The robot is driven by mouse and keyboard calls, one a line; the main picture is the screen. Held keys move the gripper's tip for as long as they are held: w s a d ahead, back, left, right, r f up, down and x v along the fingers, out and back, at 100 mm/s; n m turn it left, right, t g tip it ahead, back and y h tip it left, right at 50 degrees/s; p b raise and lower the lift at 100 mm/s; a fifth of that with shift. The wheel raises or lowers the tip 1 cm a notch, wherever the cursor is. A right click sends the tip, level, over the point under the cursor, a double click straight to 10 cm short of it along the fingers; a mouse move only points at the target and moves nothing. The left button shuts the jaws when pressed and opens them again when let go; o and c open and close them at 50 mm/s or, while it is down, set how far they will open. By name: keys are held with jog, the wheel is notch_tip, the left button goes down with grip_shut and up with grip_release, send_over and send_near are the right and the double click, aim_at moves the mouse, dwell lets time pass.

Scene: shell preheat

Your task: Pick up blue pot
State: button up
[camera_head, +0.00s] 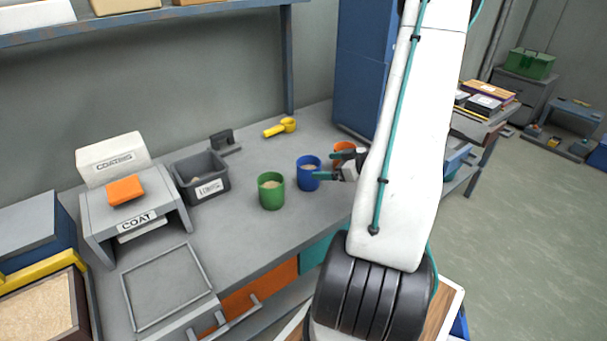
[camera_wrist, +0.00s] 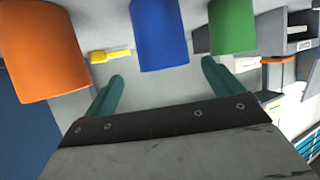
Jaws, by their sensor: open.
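The blue pot (camera_head: 304,183) stands upright on the grey bench between the green pot (camera_head: 271,197) and the orange pot (camera_head: 344,147). In the wrist view the blue pot (camera_wrist: 159,38) is ahead of and roughly centred between the open fingers (camera_wrist: 162,72). The orange pot (camera_wrist: 42,55) is on the left there and the green pot (camera_wrist: 231,27) on the right. Whether a finger touches the blue pot is unclear.
A yellow scoop (camera_head: 280,127) lies behind the pots. A grey bin (camera_head: 201,181) and a COAT stand (camera_head: 137,213) are to the left. A tall blue cabinet (camera_head: 361,75) rises behind the orange pot. The bench front (camera_head: 240,240) is clear.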

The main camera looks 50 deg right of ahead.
aim_at(309, 168)
jog(key=x, duration=0.8)
jog(key=shift+s+a+f, duration=0.15)
jog(key=shift+a+f, duration=0.05)
jog(key=shift+a, duration=0.05)
jog(key=c, duration=1.4)
